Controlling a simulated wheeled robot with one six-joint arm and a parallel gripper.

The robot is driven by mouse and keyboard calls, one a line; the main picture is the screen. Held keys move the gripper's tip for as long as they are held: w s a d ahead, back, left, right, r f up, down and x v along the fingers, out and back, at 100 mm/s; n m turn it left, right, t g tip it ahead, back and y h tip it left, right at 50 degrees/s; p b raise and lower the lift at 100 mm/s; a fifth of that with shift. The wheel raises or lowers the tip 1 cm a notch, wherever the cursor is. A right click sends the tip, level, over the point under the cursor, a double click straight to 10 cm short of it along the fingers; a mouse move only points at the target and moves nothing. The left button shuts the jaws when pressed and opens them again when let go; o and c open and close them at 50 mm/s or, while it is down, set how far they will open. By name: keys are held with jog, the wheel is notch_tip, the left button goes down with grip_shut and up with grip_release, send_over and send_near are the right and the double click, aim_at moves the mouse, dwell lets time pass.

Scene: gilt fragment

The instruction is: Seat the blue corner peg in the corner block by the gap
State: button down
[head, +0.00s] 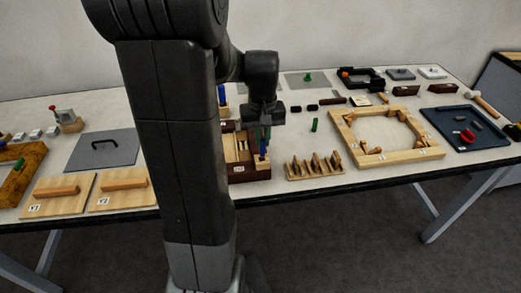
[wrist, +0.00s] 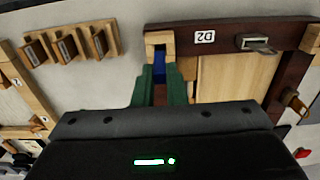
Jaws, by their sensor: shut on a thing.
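The blue corner peg (head: 262,147) is upright between my gripper's fingers over the front of a dark brown frame (head: 249,174). My gripper (wrist: 161,88) has green fingertips, one on each side of the peg, and is shut on it. In the wrist view the blue peg (wrist: 160,66) shows between the fingers, right against a pale wooden corner block (wrist: 159,38) at the frame's corner. I cannot tell how deep the peg sits in the block. The frame's label D2 (wrist: 204,37) is beside the block. The gap is not clearly visible.
A wooden rack (head: 315,172) with several upright pieces stands just right of the brown frame. A pale wooden frame (head: 434,152) lies further right, and a dark blue tray (head: 482,143) beyond it. A small green peg (head: 314,125) stands behind the rack. Wooden lids (head: 58,207) lie left.

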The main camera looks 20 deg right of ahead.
aim_at(262, 155)
jog(key=shift+f, duration=2)
jog(key=shift+f, duration=0.15)
jog(key=c, duration=1.5)
grip_release()
notch_tip(262, 155, up, 12)
jog(key=shift+r, duration=0.2)
